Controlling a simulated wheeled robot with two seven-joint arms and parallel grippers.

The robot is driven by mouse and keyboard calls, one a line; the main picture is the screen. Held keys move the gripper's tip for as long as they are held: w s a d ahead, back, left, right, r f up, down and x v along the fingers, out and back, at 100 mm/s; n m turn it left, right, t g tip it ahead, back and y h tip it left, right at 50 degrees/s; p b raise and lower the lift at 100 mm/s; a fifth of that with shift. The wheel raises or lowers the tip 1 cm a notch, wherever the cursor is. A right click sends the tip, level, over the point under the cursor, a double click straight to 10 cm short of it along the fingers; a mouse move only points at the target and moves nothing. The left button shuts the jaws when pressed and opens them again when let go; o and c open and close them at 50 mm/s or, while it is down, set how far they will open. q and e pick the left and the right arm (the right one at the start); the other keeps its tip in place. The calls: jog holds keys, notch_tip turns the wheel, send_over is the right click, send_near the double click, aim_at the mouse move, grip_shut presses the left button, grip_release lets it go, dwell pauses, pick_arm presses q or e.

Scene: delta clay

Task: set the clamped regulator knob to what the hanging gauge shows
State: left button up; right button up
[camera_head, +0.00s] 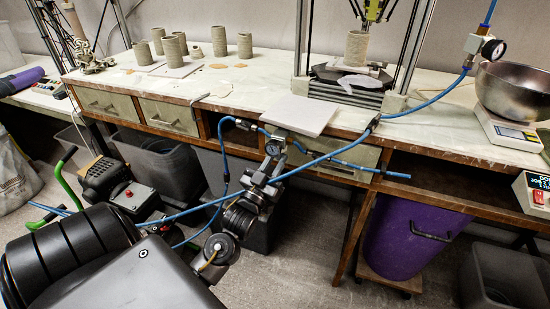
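A small regulator-like metal unit with a round dial (275,147) sits at the table's front edge in the middle, on the blue hose line. Its knob and clamp cannot be made out. My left arm comes in from the lower left. My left gripper (266,176) is just below and in front of this unit; whether they touch, and whether the fingers are open, cannot be told. My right gripper is not in view.
Blue hoses cross in front of the table edge. A pale tile (298,114) lies near that edge above the unit. A metal bowl (515,90) on a scale (508,130) stands at right. Clay cylinders (177,50) stand at the back left. A purple bin (400,240) is below the table.

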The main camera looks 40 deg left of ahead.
pick_arm(q)
jog(key=o, duration=1)
jog(key=shift+s+f, duration=0.25)
jog(key=shift+s, duration=0.1)
jog(key=v, duration=1)
jog(key=shift+b, duration=0.35)
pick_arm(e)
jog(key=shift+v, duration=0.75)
pick_arm(q)
jog(key=shift+r, duration=0.1)
